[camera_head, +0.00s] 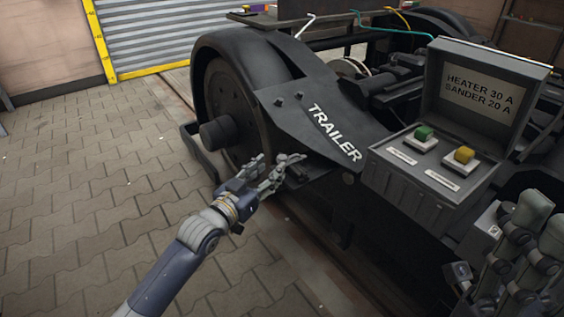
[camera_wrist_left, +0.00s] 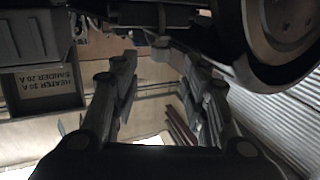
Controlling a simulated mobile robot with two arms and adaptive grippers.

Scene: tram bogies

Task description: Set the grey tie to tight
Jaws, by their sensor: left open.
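My left gripper (camera_head: 280,172) is open and empty, beside the lower edge of the black frame plate lettered TRAILER (camera_head: 318,122). Its two fingers also frame an empty gap in the left wrist view (camera_wrist_left: 160,85). I cannot make out a grey tie for certain. A pale, thin strand (camera_head: 305,25) stands up on top of the bogie, well behind the gripper; I cannot tell whether it is the tie.
A grey box (camera_head: 408,200) with green (camera_head: 423,132) and yellow (camera_head: 464,155) buttons and a lettered open lid (camera_head: 480,92) stands right of the gripper. A large wheel (camera_head: 225,105) is behind left. Paved floor (camera_head: 90,190) at left is clear.

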